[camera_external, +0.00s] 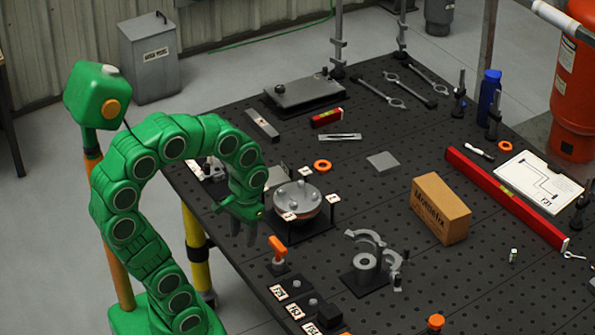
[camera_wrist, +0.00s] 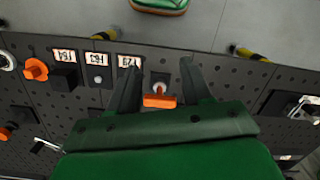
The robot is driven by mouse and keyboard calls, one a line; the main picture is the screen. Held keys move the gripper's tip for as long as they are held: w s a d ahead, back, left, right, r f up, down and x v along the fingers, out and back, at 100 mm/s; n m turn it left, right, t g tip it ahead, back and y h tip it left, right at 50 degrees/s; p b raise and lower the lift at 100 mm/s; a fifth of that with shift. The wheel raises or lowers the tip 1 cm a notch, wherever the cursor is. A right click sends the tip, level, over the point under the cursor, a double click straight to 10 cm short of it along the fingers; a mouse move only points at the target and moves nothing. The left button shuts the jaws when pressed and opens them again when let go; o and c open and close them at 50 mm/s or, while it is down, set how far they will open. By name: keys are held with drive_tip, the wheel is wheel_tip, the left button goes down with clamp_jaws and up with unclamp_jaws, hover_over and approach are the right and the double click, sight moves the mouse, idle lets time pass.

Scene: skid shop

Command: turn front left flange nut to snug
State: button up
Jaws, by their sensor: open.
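The round grey flange (camera_external: 298,196) stands on the dark perforated bench with several rounded nuts or bolt heads on top. Small white tags on posts surround it. I cannot tell for certain which nut is the front left one. My gripper (camera_external: 243,236) points down just left of the flange, apart from it, near the bench's left edge. Its two fingers (camera_wrist: 158,82) are spread and empty in the wrist view. An orange-handled fitting (camera_external: 278,249) stands in front of the flange; an orange handle (camera_wrist: 160,100) shows between the fingers in the wrist view. The flange is not recognisable there.
A grey clamp-like fixture (camera_external: 366,262) and a cardboard box (camera_external: 440,208) stand right of the flange. Labelled blocks (camera_external: 279,293) line the front left edge. A long red level (camera_external: 505,198) lies at right. The bench centre is partly clear.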

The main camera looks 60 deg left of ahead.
drive_tip(key=w+a+r+n, duration=0.1)
drive_tip(key=w+a+n, duration=0.65)
drive_tip(key=w, duration=0.45)
drive_tip(key=n+t, duration=0.1)
drive_tip(key=n, duration=0.6)
hover_over(281, 189)
drive_tip(key=shift+a+f, duration=0.1)
drive_tip(key=shift+f, duration=4.35)
clamp_jaws()
